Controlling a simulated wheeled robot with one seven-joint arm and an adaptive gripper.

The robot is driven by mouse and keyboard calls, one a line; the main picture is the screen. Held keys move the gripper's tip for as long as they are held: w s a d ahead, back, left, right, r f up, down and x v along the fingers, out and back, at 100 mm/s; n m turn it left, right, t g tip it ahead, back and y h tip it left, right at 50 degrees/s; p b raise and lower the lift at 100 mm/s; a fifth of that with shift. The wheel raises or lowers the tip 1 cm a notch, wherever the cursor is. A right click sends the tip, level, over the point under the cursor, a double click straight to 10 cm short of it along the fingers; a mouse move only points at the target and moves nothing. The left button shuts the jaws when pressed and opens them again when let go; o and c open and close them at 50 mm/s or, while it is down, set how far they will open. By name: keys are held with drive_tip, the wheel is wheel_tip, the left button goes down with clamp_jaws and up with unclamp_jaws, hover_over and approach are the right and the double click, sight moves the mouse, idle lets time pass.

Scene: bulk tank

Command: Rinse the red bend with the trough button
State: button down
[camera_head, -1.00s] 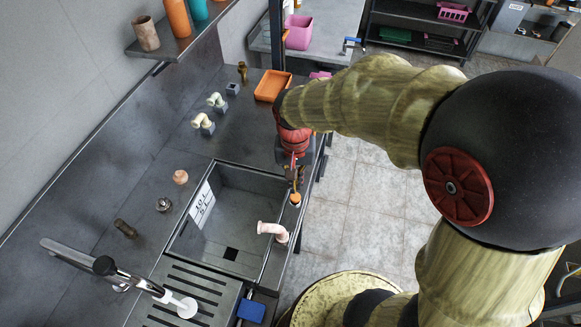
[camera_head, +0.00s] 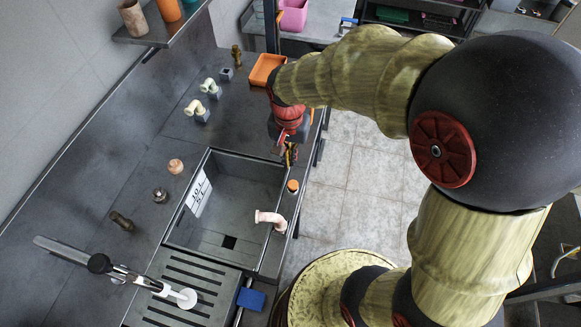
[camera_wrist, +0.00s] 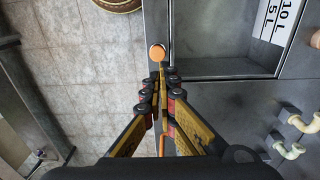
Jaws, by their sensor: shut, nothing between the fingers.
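A pale pinkish-red bend (camera_head: 270,219) sits at the near right edge of the sunken trough (camera_head: 210,240), its elbow reaching over the basin. I cannot tell exactly what it rests on. The round orange button (camera_head: 293,186) is on the trough's right rim, beyond the bend. My gripper (camera_head: 290,160) points down beside the trough's far right corner, a little beyond the button. In the wrist view my gripper (camera_wrist: 158,78) is shut and empty, its tips just short of the button (camera_wrist: 157,52). The bend is not visible in the wrist view.
Two cream bends (camera_head: 207,87) (camera_head: 195,108) on grey blocks, an orange tray (camera_head: 265,68) and small fittings (camera_head: 176,166) stand on the counter. A tap (camera_head: 115,270) reaches over the slatted drainer (camera_head: 185,295). A blue block (camera_head: 251,299) is by the front edge.

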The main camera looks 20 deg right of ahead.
sight(292, 186)
drive_tip(key=f+b, duration=0.1)
drive_tip(key=f, duration=0.5)
drive_tip(key=f+b, duration=0.2)
drive_tip(key=f, duration=0.5)
drive_tip(key=shift+w+d, duration=0.2)
wheel_tip(292, 186, down, 2)
drive_tip(key=shift+f+b, duration=0.15)
drive_tip(key=shift+b, duration=0.3)
drive_tip(key=shift+s+f, duration=0.2)
drive_tip(key=shift+s, duration=0.05)
drive_tip(key=shift+s+f, duration=0.1)
drive_tip(key=shift+r+p, duration=0.4)
drive_tip(key=shift+r, duration=0.05)
wheel_tip(292, 186, up, 14)
drive_tip(key=p, duration=0.4)
drive_tip(key=shift+w+a, duration=0.2)
drive_tip(key=shift+a, duration=0.05)
